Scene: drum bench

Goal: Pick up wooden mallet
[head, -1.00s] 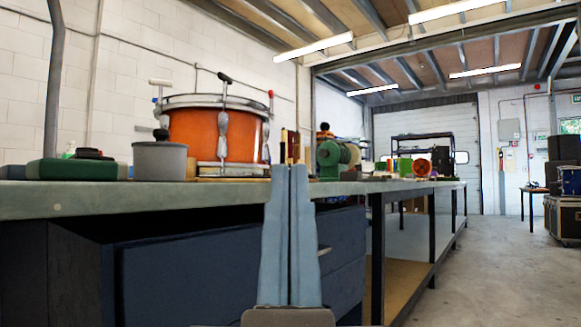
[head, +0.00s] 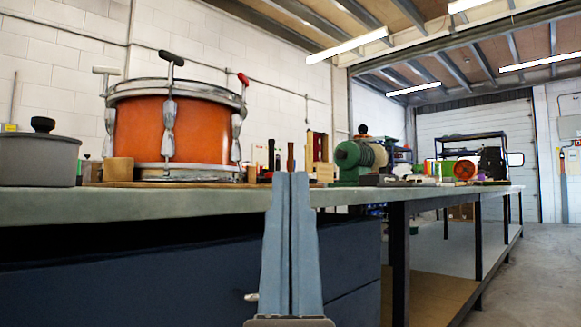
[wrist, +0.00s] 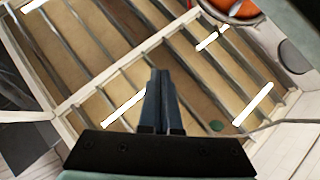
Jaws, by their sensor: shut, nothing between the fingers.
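I cannot clearly make out a wooden mallet in either view. A small wooden cylinder (head: 118,171) stands on the bench at the foot of the orange drum; I cannot tell whether it is part of a mallet. My gripper (head: 290,178) points upward in front of the bench edge, its two blue-grey fingers together and empty. It also shows in the wrist view (wrist: 160,75), against the ceiling. Small upright items behind the fingertips are partly hidden, among them a thin reddish-brown one (head: 290,157).
The orange drum (head: 200,130) stands on the long bench (head: 180,205), with a grey lidded pot (head: 38,158) to its left. A green machine (head: 352,160) stands further right. Blue drawers (head: 180,270) lie below the bench top. The floor at right is clear.

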